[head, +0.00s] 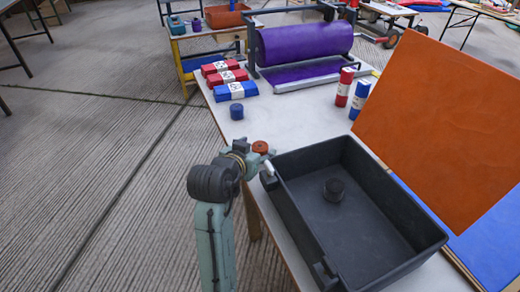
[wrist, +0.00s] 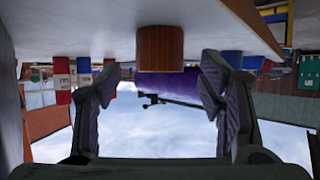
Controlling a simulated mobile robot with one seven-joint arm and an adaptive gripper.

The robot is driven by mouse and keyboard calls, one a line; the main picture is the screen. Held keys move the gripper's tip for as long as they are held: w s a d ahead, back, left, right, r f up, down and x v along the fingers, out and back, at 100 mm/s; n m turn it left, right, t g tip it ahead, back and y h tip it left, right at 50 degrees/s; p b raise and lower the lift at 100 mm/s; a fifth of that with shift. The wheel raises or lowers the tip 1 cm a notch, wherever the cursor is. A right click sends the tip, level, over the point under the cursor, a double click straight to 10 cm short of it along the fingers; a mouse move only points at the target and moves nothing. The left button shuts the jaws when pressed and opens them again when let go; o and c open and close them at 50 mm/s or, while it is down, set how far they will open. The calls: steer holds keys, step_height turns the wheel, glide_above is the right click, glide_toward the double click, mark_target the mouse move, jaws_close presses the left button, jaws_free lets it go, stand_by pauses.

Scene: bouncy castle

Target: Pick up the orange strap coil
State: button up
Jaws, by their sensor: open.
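The orange strap coil (head: 260,147) stands on the white table near its left edge, just left of the grey crate. My gripper (head: 262,161) is beside the coil on its near side, at table height. In the wrist view, which is upside down, the coil (wrist: 160,48) shows as a brown-orange cylinder against the table top. There the open fingers of my gripper (wrist: 158,82) stand on either side of the view, with the coil centred beyond the gap between them. No finger visibly touches it.
A blue coil (head: 237,111), red and blue folded packs (head: 229,79) and a purple roll (head: 304,44) are farther back. Orange sheet (head: 436,125) lies at right.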

mark_target(259, 148)
steer(key=x, duration=0.3)
steer(key=shift+w+d, duration=0.1)
steer(key=shift+c, duration=0.3)
steer(key=c, duration=1.2)
steer(key=shift+c, duration=0.2)
